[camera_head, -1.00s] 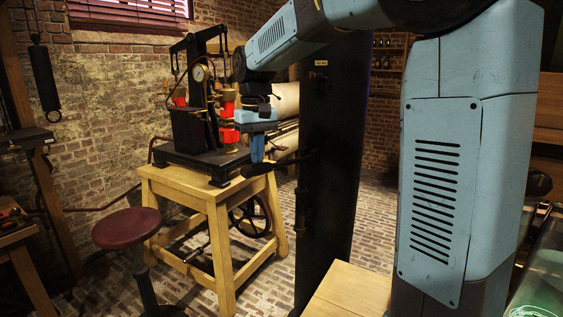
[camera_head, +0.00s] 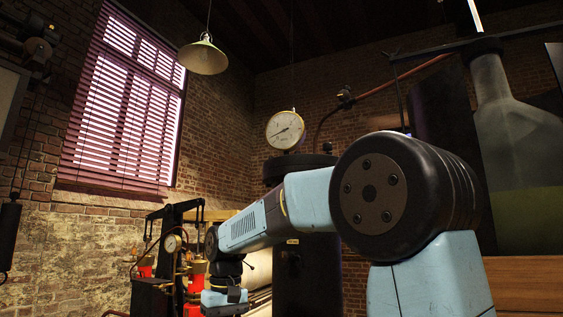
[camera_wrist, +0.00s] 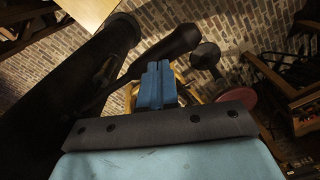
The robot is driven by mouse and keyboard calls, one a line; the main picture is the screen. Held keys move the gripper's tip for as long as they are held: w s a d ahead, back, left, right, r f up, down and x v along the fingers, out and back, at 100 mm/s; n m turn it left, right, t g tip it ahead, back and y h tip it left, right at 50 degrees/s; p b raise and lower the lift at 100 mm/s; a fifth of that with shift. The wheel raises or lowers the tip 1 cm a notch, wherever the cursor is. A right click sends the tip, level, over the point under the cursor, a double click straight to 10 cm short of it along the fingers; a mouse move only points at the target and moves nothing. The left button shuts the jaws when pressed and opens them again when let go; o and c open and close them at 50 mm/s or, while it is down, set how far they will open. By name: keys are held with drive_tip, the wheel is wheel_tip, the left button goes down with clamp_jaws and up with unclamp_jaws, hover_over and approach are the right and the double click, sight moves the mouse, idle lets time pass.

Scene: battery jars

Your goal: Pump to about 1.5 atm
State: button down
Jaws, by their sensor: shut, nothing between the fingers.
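A large round white gauge (camera_head: 285,130) stands on top of a dark column (camera_head: 308,275) in the head view. Its dark needle slants toward the lower left, but the scale is too small to read. The pump-like machine (camera_head: 167,222), with a black frame and red parts, is at lower left and carries a small gauge (camera_head: 172,243). My wrist is just right of it; my fingertips are below that view. In the wrist view my gripper (camera_wrist: 157,68) is shut and empty. A dark rounded handle (camera_wrist: 172,45) passes close beyond the fingertips; I cannot tell whether they touch.
A dark column (camera_wrist: 80,75) fills the left of the wrist view, close to my gripper. A red stool seat (camera_wrist: 240,98) and dark furniture (camera_wrist: 300,100) are at right. A lamp (camera_head: 203,57) hangs overhead. A large glass vessel (camera_head: 515,150) stands at right.

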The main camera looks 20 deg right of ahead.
idle(0.3)
drive_tip(key=shift+r, duration=0.1)
idle(2.2)
wheel_tip(320, 180, down, 14)
wheel_tip(320, 180, up, 14)
drive_tip(key=shift+r, duration=0.1)
idle(1.2)
idle(2.5)
idle(0.4)
